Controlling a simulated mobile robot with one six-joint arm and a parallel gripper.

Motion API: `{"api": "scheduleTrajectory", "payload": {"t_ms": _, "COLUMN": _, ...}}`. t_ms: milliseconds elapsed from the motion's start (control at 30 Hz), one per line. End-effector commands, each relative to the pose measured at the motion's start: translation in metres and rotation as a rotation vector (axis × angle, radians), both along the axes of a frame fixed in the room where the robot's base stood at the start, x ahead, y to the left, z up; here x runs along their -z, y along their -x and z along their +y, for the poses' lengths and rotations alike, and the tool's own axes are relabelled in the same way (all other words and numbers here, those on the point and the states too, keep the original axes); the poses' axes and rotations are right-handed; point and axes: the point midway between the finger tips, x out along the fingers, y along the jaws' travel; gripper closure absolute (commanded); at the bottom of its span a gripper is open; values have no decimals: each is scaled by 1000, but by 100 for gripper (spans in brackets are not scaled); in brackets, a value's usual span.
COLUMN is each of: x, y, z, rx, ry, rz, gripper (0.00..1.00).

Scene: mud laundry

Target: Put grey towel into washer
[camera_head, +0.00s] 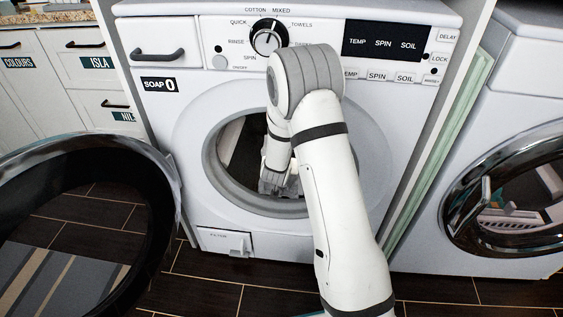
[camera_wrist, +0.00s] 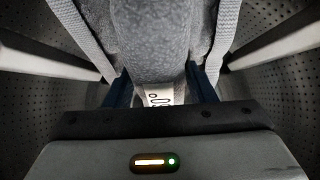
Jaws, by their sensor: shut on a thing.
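The washer (camera_head: 192,165) stands in front of me with its round door (camera_head: 160,200) swung open to the left. My arm reaches through the door opening, and my gripper is inside the drum. In the wrist view my gripper (camera_wrist: 160,92) is shut on the grey towel (camera_wrist: 150,40), which hangs in thick folds between and beyond the fingers. The perforated drum wall (camera_wrist: 40,110) shows on both sides. In the head view a little of the grey towel (camera_head: 272,182) shows at the lower part of the opening; my arm hides the rest.
A second machine (camera_head: 520,75) with a closed glass door stands at the right. White labelled drawers (camera_head: 85,65) are at the left, and a striped rug (camera_head: 60,280) lies on the dark tiled floor. The open washer door takes up the left foreground.

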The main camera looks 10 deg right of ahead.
Motion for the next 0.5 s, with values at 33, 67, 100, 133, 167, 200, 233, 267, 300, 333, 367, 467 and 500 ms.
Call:
{"api": "scheduleTrajectory", "payload": {"t_ms": 33, "x": 2, "y": 0, "z": 0, "rx": 0, "ry": 1, "rz": 1, "gripper": 100}}
{"api": "scheduleTrajectory", "payload": {"t_ms": 67, "x": 2, "y": 0, "z": -1, "rx": 0, "ry": 1, "rz": 1, "gripper": 100}}
{"api": "scheduleTrajectory", "payload": {"t_ms": 100, "x": 2, "y": 0, "z": -1, "rx": 1, "ry": 2, "rz": 2, "gripper": 100}}
{"api": "scheduleTrajectory", "payload": {"t_ms": 133, "x": 2, "y": 0, "z": -1, "rx": 1, "ry": 2, "rz": 2, "gripper": 100}}
{"api": "scheduleTrajectory", "payload": {"t_ms": 167, "x": 3, "y": 0, "z": -1, "rx": 1, "ry": 1, "rz": 3, "gripper": 100}}
{"api": "scheduleTrajectory", "payload": {"t_ms": 200, "x": 3, "y": 0, "z": -1, "rx": 1, "ry": 1, "rz": 3, "gripper": 100}}
{"api": "scheduleTrajectory", "payload": {"t_ms": 233, "x": 3, "y": 0, "z": -1, "rx": 1, "ry": 1, "rz": 3, "gripper": 100}}
{"api": "scheduleTrajectory", "payload": {"t_ms": 267, "x": 3, "y": 1, "z": -1, "rx": 1, "ry": 1, "rz": 3, "gripper": 49}}
{"api": "scheduleTrajectory", "payload": {"t_ms": 300, "x": 3, "y": 1, "z": -1, "rx": 1, "ry": 1, "rz": 3, "gripper": 45}}
{"api": "scheduleTrajectory", "payload": {"t_ms": 333, "x": 3, "y": 1, "z": -1, "rx": 1, "ry": 1, "rz": 3, "gripper": 43}}
{"api": "scheduleTrajectory", "payload": {"t_ms": 367, "x": 3, "y": 1, "z": -1, "rx": 1, "ry": 1, "rz": 3, "gripper": 40}}
{"api": "scheduleTrajectory", "payload": {"t_ms": 467, "x": 3, "y": 1, "z": -1, "rx": 2, "ry": 1, "rz": 2, "gripper": 32}}
{"api": "scheduleTrajectory", "payload": {"t_ms": 500, "x": 3, "y": 1, "z": -1, "rx": 2, "ry": 1, "rz": 2, "gripper": 29}}
